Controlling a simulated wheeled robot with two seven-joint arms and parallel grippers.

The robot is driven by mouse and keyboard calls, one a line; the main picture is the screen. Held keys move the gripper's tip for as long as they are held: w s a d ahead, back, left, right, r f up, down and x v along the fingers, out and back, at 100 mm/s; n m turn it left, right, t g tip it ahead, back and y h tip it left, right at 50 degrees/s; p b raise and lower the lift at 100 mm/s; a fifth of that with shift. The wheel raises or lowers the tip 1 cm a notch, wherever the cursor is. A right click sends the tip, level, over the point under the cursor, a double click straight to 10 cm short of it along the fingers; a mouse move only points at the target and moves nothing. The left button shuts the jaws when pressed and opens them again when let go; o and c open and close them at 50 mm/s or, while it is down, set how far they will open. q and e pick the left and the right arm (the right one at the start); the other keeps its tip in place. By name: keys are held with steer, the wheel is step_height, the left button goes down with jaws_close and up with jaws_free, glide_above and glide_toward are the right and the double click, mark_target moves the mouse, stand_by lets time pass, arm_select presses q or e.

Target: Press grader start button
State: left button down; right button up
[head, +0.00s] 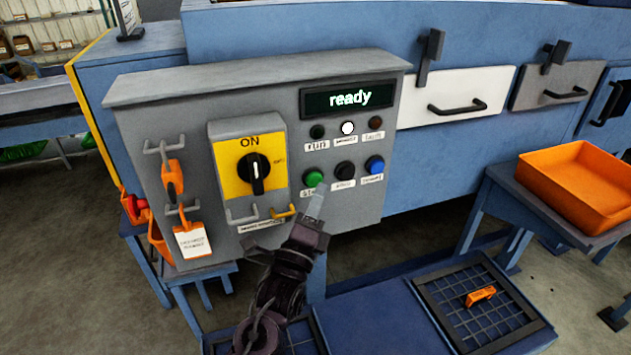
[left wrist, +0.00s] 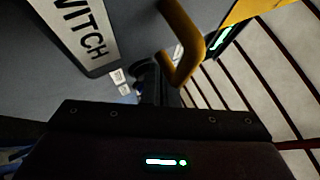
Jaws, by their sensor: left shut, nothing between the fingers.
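The grey control panel (head: 230,107) faces me in the head view, with its display (head: 349,98) reading "ready". The green button (head: 314,177) sits at the left of the lower button row, beside a black button (head: 345,170) and a blue button (head: 375,164). The label under the green button is partly hidden by my left gripper (head: 317,201). That gripper is shut and empty, its tips just below the green button; I cannot tell whether they touch the panel. In the left wrist view a yellow hook (left wrist: 184,45) is close to the gripper. My right gripper is not in view.
The yellow rotary switch (head: 254,172) points to ON, left of the buttons. Hooks with orange tags (head: 190,238) hang at the panel's left. An orange tray (head: 577,180) stands on a blue stand at right. A dark grate (head: 482,309) with an orange item lies below.

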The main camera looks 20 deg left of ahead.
arm_select(q)
steer(key=shift+w, duration=0.1)
steer(key=shift+w+a, duration=0.25)
steer(key=shift+w, duration=0.1)
stand_by(0.4)
